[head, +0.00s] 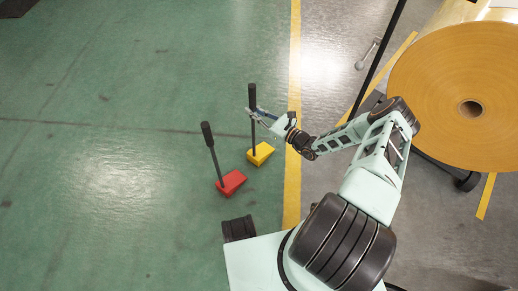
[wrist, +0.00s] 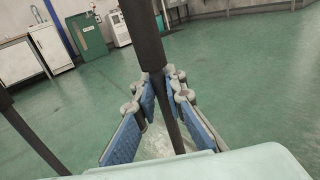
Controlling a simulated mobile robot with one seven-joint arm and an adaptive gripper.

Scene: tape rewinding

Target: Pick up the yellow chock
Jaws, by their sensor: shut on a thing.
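The yellow chock (head: 260,154) is a small yellow block with a tall black upright handle (head: 252,100). It is on or just above the green floor; I cannot tell which. My gripper (head: 257,113) is shut on the black handle, partway up and above the yellow block. In the wrist view the handle (wrist: 145,35) passes between the blue-padded fingers of my gripper (wrist: 163,95). The yellow block is hidden in the wrist view.
A red chock (head: 231,183) with a leaning black handle stands on the floor left of and nearer than the yellow one. A large orange roll (head: 455,80) is at the right. A yellow floor line (head: 294,60) runs between. The green floor at left is clear.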

